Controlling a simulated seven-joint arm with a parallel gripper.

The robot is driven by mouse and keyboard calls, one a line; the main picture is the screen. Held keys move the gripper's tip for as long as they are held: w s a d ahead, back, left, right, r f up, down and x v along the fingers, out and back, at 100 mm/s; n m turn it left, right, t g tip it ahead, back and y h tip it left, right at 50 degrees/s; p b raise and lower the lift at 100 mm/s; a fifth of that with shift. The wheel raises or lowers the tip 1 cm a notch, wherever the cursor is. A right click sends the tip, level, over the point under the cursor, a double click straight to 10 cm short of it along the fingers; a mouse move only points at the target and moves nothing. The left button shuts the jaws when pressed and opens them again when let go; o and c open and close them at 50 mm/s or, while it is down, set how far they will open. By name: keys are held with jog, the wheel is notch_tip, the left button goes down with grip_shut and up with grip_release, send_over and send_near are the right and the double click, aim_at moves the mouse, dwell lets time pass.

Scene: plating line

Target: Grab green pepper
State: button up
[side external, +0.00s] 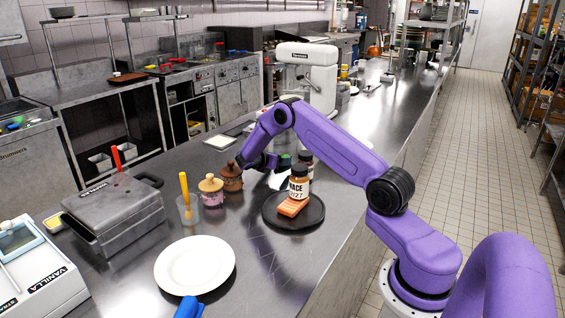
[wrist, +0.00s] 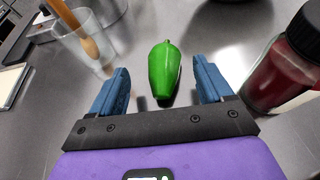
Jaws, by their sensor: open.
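The green pepper (wrist: 164,72) lies on the steel counter, pointing away from me in the wrist view. My gripper (wrist: 160,82) is open, with one blue finger on each side of the pepper's near part. Gaps of bare counter show between the pepper and both fingers, and I see no contact. In the side view a small green patch (side external: 285,160), which looks like the pepper, shows beside the dark end of my arm. My fingers are not clear there.
A red-filled jar (wrist: 285,75) stands close right of my gripper in the wrist view; a glass with a wooden utensil (wrist: 88,38) stands at left. In the side view, a black plate (side external: 315,217) holds food and a bottle, and a white plate (side external: 195,265) lies nearer.

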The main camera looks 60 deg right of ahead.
aim_at(284, 156)
jog(key=x, duration=0.5)
jog(key=shift+s+d+r, duration=0.1)
jog(key=shift+s, duration=0.15)
jog(key=c, duration=1.1)
